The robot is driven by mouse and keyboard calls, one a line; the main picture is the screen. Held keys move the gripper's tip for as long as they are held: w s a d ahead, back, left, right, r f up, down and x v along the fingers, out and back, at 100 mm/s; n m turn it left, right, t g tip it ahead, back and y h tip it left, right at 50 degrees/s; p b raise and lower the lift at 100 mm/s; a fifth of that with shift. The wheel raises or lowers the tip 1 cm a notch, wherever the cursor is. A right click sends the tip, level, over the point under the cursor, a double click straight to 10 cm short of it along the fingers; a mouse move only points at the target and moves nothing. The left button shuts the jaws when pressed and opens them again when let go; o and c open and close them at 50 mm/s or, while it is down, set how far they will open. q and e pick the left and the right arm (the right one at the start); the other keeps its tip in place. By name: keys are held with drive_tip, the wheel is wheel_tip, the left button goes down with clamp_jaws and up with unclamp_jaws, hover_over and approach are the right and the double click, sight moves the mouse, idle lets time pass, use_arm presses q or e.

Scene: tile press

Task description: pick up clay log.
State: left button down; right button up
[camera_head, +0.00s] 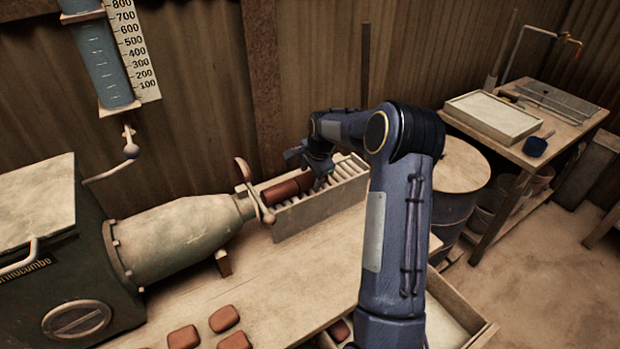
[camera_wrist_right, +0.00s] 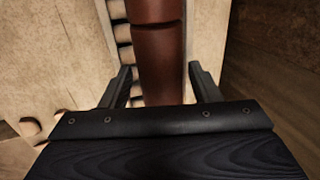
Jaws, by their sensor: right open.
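The clay log (camera_head: 288,187) is a red-brown cylinder lying on a rack of pale rollers (camera_head: 338,181) in front of the machine's nozzle. My right gripper (camera_head: 318,165) is at the log's far right end, above the rollers. In the right wrist view, the clay log (camera_wrist_right: 160,60) runs down between the two dark fingers of my right gripper (camera_wrist_right: 160,82). The fingers stand apart, one on each side of the log, with gaps visible beside it. A dark line crosses the log near the top of that view. My left gripper is not in view.
The dark machine (camera_head: 60,265) with a pale cone nozzle (camera_head: 185,232) stands at the left. Several red clay pieces (camera_head: 224,319) lie on the table (camera_head: 290,270) at the front. A drum (camera_head: 455,185) and a side table with a white tray (camera_head: 492,116) stand at the right.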

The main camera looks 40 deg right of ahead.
drive_tip(key=shift+w+f, duration=0.2)
drive_tip(key=shift+f, duration=0.35)
drive_tip(key=c, duration=0.9)
drive_tip(key=shift+c, duration=0.8)
drive_tip(key=shift+r, duration=0.2)
